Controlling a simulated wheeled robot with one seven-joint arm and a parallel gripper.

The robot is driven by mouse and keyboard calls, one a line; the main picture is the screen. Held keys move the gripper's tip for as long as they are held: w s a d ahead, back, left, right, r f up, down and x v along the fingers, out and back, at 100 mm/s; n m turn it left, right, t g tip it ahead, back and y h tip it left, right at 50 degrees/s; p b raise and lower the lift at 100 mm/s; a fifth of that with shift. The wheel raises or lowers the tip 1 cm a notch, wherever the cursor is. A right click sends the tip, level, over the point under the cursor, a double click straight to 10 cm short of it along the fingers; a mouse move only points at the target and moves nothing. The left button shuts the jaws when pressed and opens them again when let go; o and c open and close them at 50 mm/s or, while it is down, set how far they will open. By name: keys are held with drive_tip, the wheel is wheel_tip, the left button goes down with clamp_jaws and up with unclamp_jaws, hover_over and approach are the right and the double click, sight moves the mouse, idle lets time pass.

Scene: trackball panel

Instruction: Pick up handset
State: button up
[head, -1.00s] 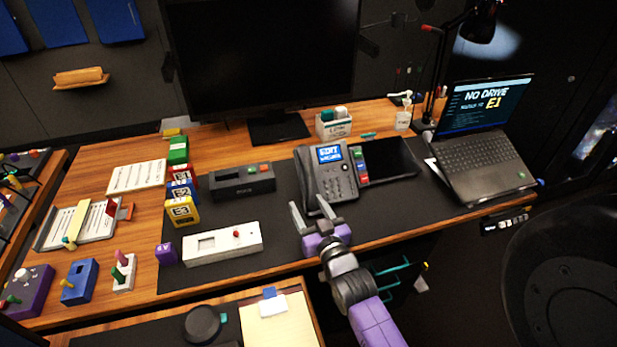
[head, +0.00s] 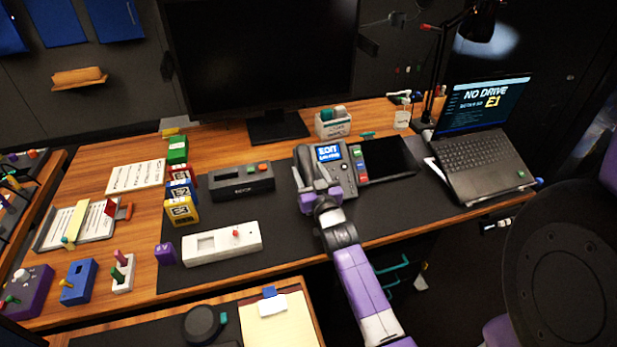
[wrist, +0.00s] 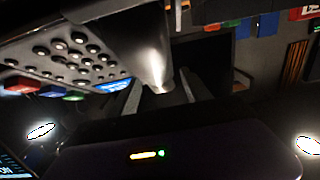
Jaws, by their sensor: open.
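The desk phone (head: 346,178) stands on the dark desk mat, with a lit blue screen and a keypad. Its dark handset (head: 304,160) lies along the phone's left side, its lower part hidden by my gripper. My gripper (head: 318,186) is at the handset's near end. In the wrist view the rounded grey handset (wrist: 152,60) reaches down between the two spread fingers of my gripper (wrist: 160,88). The phone's keypad (wrist: 75,50) is beside it on the left. I cannot tell whether either finger touches the handset.
A dark tablet (head: 388,160) lies right of the phone, and an open laptop (head: 480,145) stands farther right. A black box with buttons (head: 241,181) and a white panel (head: 222,243) are to the left. The monitor (head: 262,60) stands behind. The mat between is clear.

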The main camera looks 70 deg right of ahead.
drive_tip(key=shift+w+d, duration=0.1)
drive_tip(key=shift+d, duration=0.05)
drive_tip(key=shift+c, duration=0.3)
clamp_jaws()
drive_tip(key=shift+r, duration=0.1)
drive_tip(key=shift+r, duration=0.1)
